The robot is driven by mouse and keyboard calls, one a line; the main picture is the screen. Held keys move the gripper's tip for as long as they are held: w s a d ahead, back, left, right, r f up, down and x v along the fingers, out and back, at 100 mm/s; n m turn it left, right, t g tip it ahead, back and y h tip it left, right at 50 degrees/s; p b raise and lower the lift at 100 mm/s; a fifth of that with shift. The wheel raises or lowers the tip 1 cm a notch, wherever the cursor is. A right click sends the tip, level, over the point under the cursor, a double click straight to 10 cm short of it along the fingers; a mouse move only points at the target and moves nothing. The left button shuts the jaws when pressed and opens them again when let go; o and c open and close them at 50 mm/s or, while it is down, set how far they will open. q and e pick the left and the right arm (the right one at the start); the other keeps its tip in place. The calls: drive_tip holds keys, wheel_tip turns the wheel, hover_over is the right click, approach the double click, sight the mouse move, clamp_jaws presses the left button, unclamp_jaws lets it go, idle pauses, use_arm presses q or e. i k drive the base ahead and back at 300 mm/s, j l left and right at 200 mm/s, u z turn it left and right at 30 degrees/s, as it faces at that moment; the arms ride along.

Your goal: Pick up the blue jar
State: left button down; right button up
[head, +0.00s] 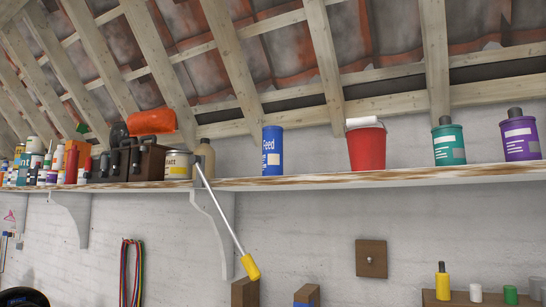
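A blue jar (272,151) labelled "Feed" stands upright on the long wooden shelf (310,181) in the head view. It is near the middle of the shelf, with clear space on both sides of it. Neither of my grippers is in view.
A red bucket (366,149) stands right of the jar, with teal (448,144) and purple (521,139) bottles beyond. Left are a tan bottle (205,158) and a tin (178,165). A yellow-handled rod (222,215) leans against the shelf. Sloping rafters (232,58) are above.

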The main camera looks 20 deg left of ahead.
sight(272, 135)
drive_tip(key=i+j, duration=0.15)
drive_tip(key=j, duration=0.35)
drive_tip(key=i+j, duration=0.1)
drive_tip(key=j, duration=0.35)
drive_tip(key=i+j+z, duration=0.1)
drive_tip(key=j, duration=0.4)
drive_tip(key=i+j, duration=0.15)
drive_tip(key=j, duration=0.35)
drive_tip(key=i+j, duration=0.15)
drive_tip(key=j, duration=0.35)
